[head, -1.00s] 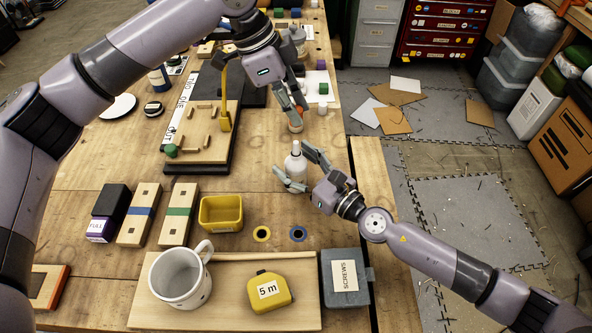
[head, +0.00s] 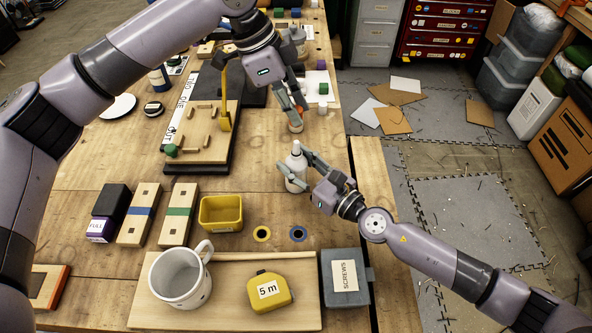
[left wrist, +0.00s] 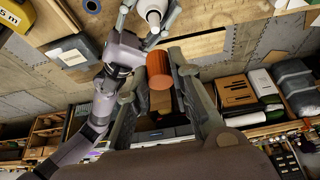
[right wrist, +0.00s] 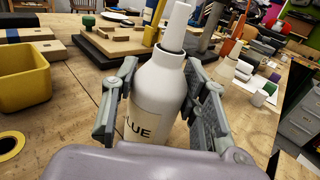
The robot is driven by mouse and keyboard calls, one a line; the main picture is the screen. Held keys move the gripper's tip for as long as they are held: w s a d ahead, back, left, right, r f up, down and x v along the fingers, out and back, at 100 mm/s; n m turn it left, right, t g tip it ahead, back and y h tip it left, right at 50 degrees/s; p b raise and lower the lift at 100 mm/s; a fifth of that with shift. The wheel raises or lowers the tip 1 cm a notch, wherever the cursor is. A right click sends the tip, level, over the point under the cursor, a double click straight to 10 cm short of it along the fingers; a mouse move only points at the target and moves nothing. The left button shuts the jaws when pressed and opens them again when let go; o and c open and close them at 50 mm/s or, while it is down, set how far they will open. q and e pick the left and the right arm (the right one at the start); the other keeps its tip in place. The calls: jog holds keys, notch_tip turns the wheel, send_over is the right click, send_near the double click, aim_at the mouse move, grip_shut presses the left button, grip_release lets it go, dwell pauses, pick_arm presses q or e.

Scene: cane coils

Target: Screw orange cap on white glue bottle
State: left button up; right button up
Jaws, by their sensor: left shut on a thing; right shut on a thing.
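The white glue bottle (head: 296,163) stands upright on the wooden table, its pale nozzle pointing up. My right gripper (head: 298,172) is shut on its body. In the right wrist view a finger lies on each side of the bottle (right wrist: 158,95), and part of its label shows between them. My left gripper (head: 294,112) is shut on the orange cap (head: 297,114), beyond the bottle in the head view and apart from it. In the left wrist view the orange cap (left wrist: 159,72) sits between the fingertips, and the white bottle (left wrist: 153,12) shows at the top edge.
A pegged wooden board (head: 200,150) on a dark base lies left of the bottle. A yellow bin (head: 221,213), yellow tape ring (head: 262,233), blue ring (head: 298,233), mug (head: 181,275), tape measure (head: 270,290) and screws box (head: 344,278) are nearer. The table's right edge is close to the bottle.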

aim_at(296, 142)
pick_arm(q)
jog(key=shift+f, duration=0.1)
jog(key=shift+f, duration=2.4)
jog(key=shift+d+f, duration=0.1)
jog(key=shift+f, duration=0.8)
jog(key=shift+f, duration=0.55)
